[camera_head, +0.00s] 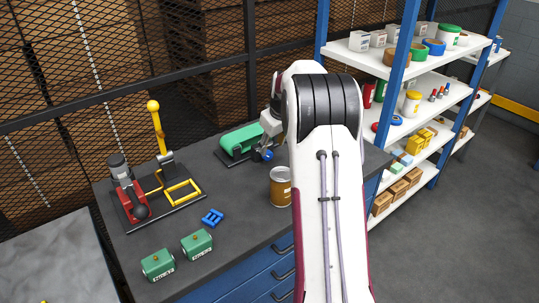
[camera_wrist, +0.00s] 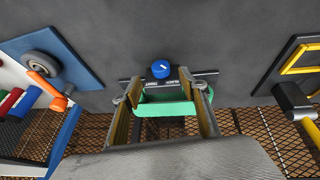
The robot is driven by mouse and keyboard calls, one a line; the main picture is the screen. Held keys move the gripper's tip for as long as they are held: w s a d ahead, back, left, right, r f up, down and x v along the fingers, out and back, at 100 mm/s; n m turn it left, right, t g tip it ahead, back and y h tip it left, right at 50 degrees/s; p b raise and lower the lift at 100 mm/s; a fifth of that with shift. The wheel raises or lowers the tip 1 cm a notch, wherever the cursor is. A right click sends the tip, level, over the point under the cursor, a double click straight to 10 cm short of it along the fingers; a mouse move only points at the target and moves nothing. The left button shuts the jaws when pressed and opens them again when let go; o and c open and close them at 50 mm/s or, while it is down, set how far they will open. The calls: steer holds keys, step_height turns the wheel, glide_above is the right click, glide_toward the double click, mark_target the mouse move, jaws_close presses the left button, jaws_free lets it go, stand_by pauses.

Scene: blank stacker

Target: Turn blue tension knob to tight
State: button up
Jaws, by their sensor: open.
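The blue tension knob (camera_wrist: 161,69) shows in the wrist view with a white pointer line on its face. It sits by a dark strip with small white lettering that I cannot read surely. A green belt unit (camera_wrist: 165,109) lies just below it in the picture. My gripper (camera_wrist: 166,88) is open and empty. Its two fingers appear on either side of the green unit, with the knob just past the fingertips and between their lines. In the head view, the knob (camera_head: 267,155) is at the right end of the green unit (camera_head: 240,139), close under my gripper (camera_head: 262,147).
A brown can (camera_head: 281,187) stands near the bench front. A blue part (camera_head: 212,217), green boxes (camera_head: 197,243) and a red-and-yellow fixture (camera_head: 163,190) are to the left. White shelves (camera_head: 425,75) stand at the right. Bare bench lies between the knob and blue part.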

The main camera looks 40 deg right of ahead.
mark_target(269, 155)
steer(key=shift+x, duration=3.5)
steer(key=c, duration=1.1)
